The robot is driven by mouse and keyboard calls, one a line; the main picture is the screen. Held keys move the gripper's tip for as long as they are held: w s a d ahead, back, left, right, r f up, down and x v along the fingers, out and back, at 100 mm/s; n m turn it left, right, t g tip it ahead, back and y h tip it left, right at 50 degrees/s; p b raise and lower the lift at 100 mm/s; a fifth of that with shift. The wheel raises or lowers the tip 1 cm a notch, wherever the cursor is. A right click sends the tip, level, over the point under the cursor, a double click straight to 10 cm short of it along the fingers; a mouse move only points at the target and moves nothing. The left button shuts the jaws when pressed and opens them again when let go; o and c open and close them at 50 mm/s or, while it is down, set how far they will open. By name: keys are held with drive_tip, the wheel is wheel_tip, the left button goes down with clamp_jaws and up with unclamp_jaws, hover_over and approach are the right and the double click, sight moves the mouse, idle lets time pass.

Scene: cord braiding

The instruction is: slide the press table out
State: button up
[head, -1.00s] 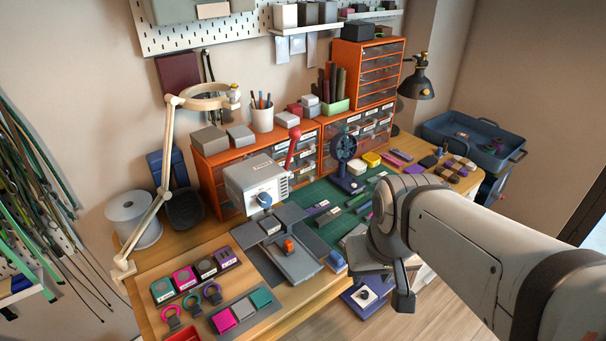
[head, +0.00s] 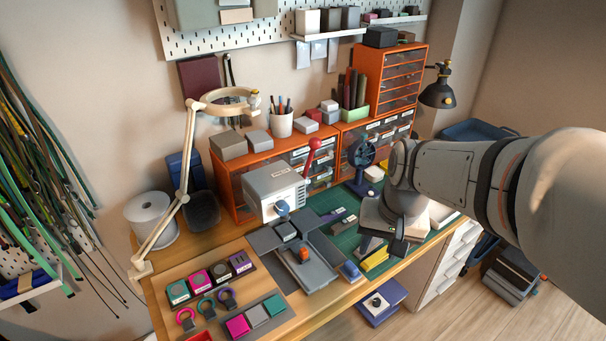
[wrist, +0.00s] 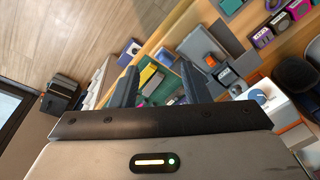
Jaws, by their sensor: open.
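The press (head: 272,192) is a pale grey box with a red lever, standing on the left half of the desk. Its press table (head: 318,273) is a flat grey plate lying in front of the press, with an orange knob (head: 304,254) on it. In the wrist view the press table (wrist: 196,46) and orange knob (wrist: 211,61) show right of the fingers. My gripper (head: 385,243) is open and empty, above the green mat's front part, to the right of the press table and apart from it. Its two fingers (wrist: 158,82) show in the wrist view.
A tray of coloured blocks (head: 262,318) and ring-handled pieces lie left of the press table. A small blue block (head: 351,271) sits close to its right side. A magnifier lamp (head: 188,165) stands left of the press. Orange drawer units (head: 380,75) line the back.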

drive_tip(key=w+a+f+m+g+y+p, duration=0.1)
drive_tip(key=w+a+f+m+p, duration=0.2)
drive_tip(key=w, duration=0.6)
drive_tip(key=m+g+y+p, duration=0.2)
drive_tip(key=m+g+p, duration=0.1)
drive_tip(key=m+p, duration=0.25)
approach(304, 250)
drive_tip(key=f, duration=0.2)
drive_tip(key=shift+m, duration=0.25)
drive_tip(key=shift+a+p+x, duration=0.15)
drive_tip(key=shift+p+x, duration=0.05)
drive_tip(key=shift+x, duration=1.55)
drive_tip(key=shift+a+p+x, duration=0.15)
drive_tip(key=shift+p+x, duration=0.05)
drive_tip(key=shift+x, duration=1.55)
drive_tip(key=shift+s+r, duration=0.1)
drive_tip(key=shift+s, duration=0.05)
clamp_jaws()
